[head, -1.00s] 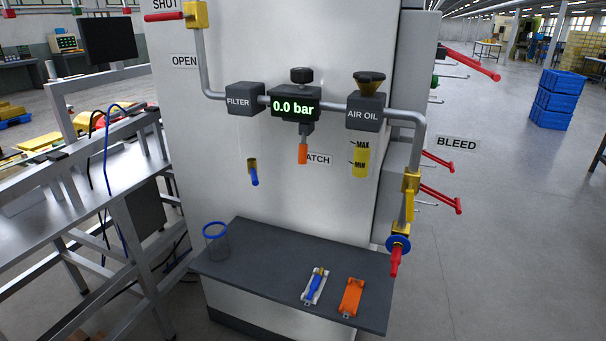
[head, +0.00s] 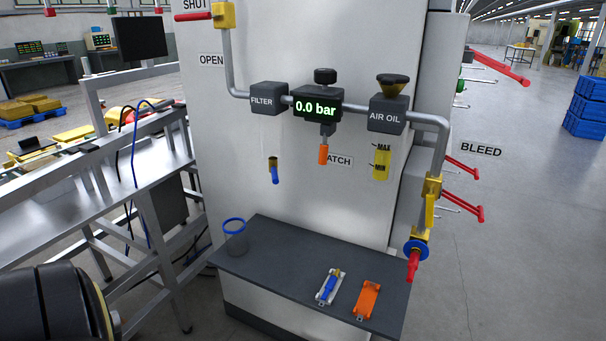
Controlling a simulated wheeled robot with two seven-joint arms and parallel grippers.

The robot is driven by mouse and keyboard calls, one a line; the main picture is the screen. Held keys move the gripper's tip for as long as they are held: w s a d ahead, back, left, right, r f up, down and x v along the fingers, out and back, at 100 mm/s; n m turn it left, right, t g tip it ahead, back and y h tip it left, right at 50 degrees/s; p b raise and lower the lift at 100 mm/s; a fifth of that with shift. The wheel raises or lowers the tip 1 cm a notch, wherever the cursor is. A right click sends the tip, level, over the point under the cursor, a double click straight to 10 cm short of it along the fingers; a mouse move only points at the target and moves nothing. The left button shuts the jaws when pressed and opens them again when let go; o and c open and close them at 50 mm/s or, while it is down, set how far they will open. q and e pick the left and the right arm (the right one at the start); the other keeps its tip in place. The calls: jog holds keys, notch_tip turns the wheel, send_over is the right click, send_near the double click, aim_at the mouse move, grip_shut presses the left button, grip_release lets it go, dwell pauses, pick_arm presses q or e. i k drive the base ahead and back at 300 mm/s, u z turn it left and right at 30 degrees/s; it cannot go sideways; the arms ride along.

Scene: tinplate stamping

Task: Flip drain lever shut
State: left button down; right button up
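A small brass drain valve (head: 273,161) with a blue lever (head: 275,176) shows below the filter block (head: 268,99), in front of the white cabinet. The blue lever points down, tilted slightly to the right at its lower end. No label shows beside it. A dark rounded link of my arm fills the lower left corner, well away from the lever. Neither gripper is in view.
A dark shelf (head: 290,262) below holds a blue-rimmed clear cup (head: 235,238), a blue-handled part in a pale holder (head: 328,287) and an orange piece (head: 367,299). The gauge (head: 317,107) reads 0.0 bar.

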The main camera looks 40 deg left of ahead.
aim_at(274, 172)
jog(key=i, duration=1.1)
jog(key=u, duration=1.85)
